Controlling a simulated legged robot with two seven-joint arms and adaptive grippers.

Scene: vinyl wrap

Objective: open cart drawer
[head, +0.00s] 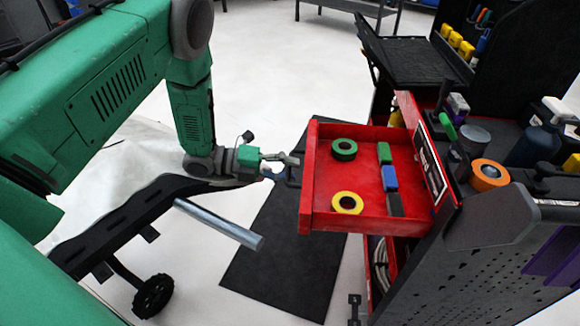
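The red cart drawer (372,216) is pulled out to the left from the tool cart (470,255). In it lie a green tape roll (344,149), a yellow tape roll (347,202) and a row of green, blue and dark blocks (389,179). My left gripper (280,168) is at the outer left side of the drawer front. Its fingers look spread apart, with a small dark part, perhaps the handle, close by. I cannot tell whether they touch the drawer. My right gripper is out of view.
The cart top holds an orange tape roll (489,175), a grey can (474,138) and dark containers. A black mat (287,245) lies on the pale floor below the drawer. A wheeled dark frame with a silver tube (220,224) stands at lower left.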

